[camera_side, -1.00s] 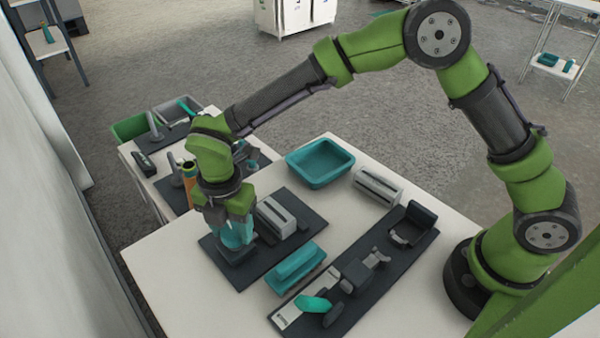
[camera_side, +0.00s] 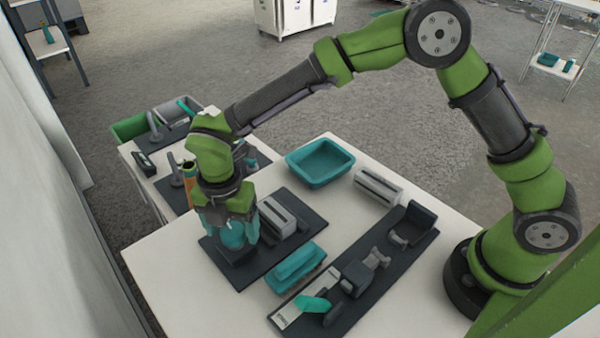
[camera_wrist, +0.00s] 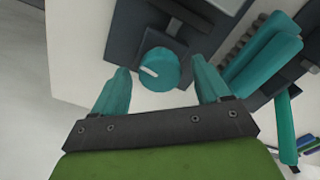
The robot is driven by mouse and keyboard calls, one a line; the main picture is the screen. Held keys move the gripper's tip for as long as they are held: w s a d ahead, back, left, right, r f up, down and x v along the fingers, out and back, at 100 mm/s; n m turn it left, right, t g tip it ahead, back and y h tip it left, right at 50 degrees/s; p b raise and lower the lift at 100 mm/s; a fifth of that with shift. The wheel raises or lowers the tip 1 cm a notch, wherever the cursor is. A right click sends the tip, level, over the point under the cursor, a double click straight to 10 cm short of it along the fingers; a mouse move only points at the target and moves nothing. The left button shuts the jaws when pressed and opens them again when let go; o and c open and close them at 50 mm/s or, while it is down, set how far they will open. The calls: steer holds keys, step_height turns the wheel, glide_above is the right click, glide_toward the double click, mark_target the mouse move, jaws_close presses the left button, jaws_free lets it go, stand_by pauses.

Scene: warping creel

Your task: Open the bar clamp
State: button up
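The bar clamp shows as a long teal bar (camera_side: 297,262) over a grey comb-like strip, at the dark board's near right edge. The bar stands raised and tilted, and the strip's teeth show beside it in the wrist view (camera_wrist: 266,50). A round teal knob (camera_wrist: 158,72) with a white pointer mark sits on a dark block left of the bar. My gripper (camera_wrist: 160,67) is open over the knob, one teal finger on each side. Gaps show between fingers and knob in the wrist view. In the side view the fingers partly hide the knob (camera_side: 232,238).
A grey slotted block (camera_side: 284,216) stands on the dark board right behind my gripper. A teal bin (camera_side: 320,163) and another slotted block (camera_side: 378,186) stand behind. A dark fixture rail (camera_side: 355,272) lies to the right. The table's near left is clear.

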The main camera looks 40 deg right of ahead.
mark_target(239, 232)
step_height(239, 232, up, 17)
stand_by(0.6)
steer(key=shift+f, duration=0.1)
steer(key=s+d+m+t, duration=0.2)
steer(key=s+d+m, duration=0.3)
steer(key=d+m, duration=0.4)
steer(key=s+d+r+m+t+y, duration=0.1)
steer(key=s+d+m+t, duration=0.1)
steer(key=s+d+m, duration=0.3)
steer(key=s+d+r+m+t+y, duration=0.1)
steer(key=s+d+m+t, duration=0.2)
steer(key=d+m, duration=0.9)
steer(key=s+m, duration=0.2)
steer(key=m, duration=0.1)
steer(key=shift+d, duration=0.4)
